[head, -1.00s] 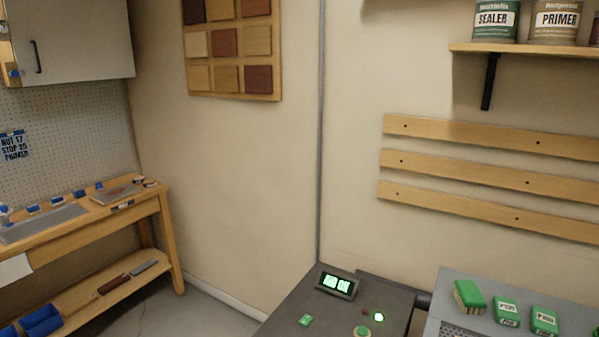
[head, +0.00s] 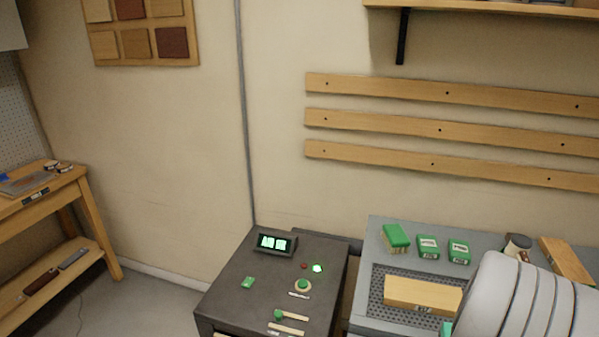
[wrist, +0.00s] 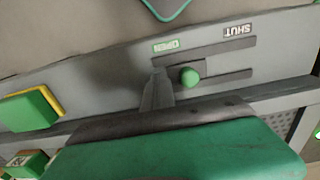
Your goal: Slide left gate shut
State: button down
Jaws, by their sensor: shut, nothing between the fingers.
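In the wrist view a round green knob (wrist: 190,78) stands at a grey panel (wrist: 110,75) with dark parallel slots. The upside-down labels read OPEN (wrist: 166,46) on the left and SHUT (wrist: 238,30) on the right; the knob is nearer the OPEN side. My gripper (wrist: 158,76) is shut and empty, its grey fingers just left of the knob in the picture; I cannot tell whether they touch it. The gate itself is not clearly identifiable. In the head view my pale arm covers the right part of the bench, and the gripper's fingers are not visible there.
In the head view a dark console (head: 228,297) with a lit display (head: 274,243) and a green slider knob (head: 278,314) stands left of the grey bench (head: 378,240). A brush (head: 396,237), green boxes (head: 428,246) and a wooden block (head: 422,294) lie on the bench.

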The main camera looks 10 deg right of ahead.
jog(key=shift+w+a+p, duration=0.15)
jog(key=shift+w+a, duration=0.45)
jog(key=shift+a, duration=0.35)
jog(key=shift+w+a+p, duration=0.1)
jog(key=shift+w+a, duration=0.45)
jog(key=shift+a, duration=0.45)
jog(key=shift+w+a+p, duration=0.15)
jog(key=shift+w+a, duration=0.45)
jog(key=shift+a, duration=0.35)
jog(key=shift+s+d, duration=0.35)
jog(key=shift+d, duration=0.25)
notch_tip(320, 180, up, 8)
jog(key=p, duration=0.6)
